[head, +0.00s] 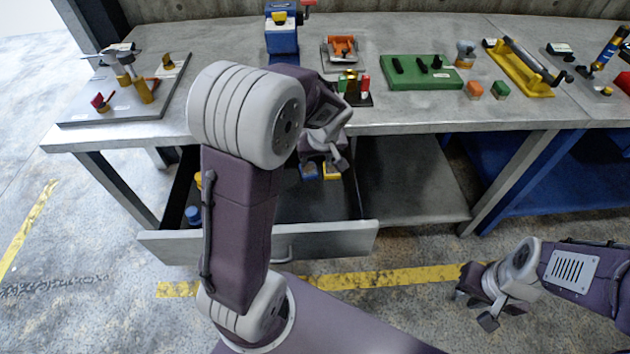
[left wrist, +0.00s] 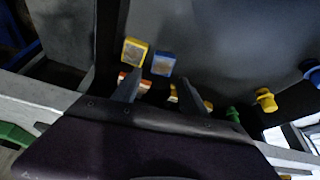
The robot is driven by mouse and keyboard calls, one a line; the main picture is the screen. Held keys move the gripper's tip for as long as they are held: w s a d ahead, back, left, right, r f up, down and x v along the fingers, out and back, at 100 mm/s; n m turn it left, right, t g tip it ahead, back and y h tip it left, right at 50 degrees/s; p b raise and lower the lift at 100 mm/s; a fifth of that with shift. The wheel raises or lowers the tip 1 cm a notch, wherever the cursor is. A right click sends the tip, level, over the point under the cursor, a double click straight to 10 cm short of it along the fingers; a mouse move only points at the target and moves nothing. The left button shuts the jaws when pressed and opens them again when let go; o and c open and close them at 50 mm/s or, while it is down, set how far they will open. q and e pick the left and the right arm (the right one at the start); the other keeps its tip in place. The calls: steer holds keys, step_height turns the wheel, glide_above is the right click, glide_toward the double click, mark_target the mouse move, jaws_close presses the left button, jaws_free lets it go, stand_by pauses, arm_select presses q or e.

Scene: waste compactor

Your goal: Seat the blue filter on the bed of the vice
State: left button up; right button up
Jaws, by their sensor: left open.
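Two blue things lie in the open drawer (head: 286,243), and I cannot tell which is the filter. One is a square blue block (head: 308,172), beside a yellow block (head: 331,171); the blue block shows in the left wrist view (left wrist: 162,64). The other is a round blue piece (head: 193,214) at the drawer's left, also at the right of the left wrist view (left wrist: 312,75). My left gripper (head: 337,158) is open and empty above the drawer, its fingers pointing towards the blocks. An orange device (head: 342,46), apparently the vice, sits on the bench. My right gripper (head: 474,307) looks open and empty, low at right.
A blue device with a red handle (head: 282,38), a green block holder (head: 421,72) and a yellow cradle (head: 520,68) stand on the bench (head: 430,115). A grey plate with tools (head: 125,95) is at left. A round yellow piece (left wrist: 265,100) lies in the drawer.

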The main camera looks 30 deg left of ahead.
mark_target(310, 174)
arm_select(q)
steer(key=b+x, duration=0.1)
steer(key=x, duration=0.1)
steer(key=s+x, duration=0.1)
steer(key=x, duration=0.2)
steer(key=shift+a+f+b, duration=0.3)
steer(key=shift+f+b, duration=0.1)
steer(key=shift+w+f, duration=0.1)
steer(key=shift+w, duration=0.05)
steer(key=b+x, duration=0.1)
steer(key=x, duration=0.4)
steer(key=shift+c, duration=0.3)
arm_select(e)
steer(key=f, duration=0.3)
steer(key=shift+s+a+f, duration=0.25)
steer(key=shift+a+f, duration=0.1)
steer(key=shift+f, duration=0.05)
arm_select(q)
jaws_close()
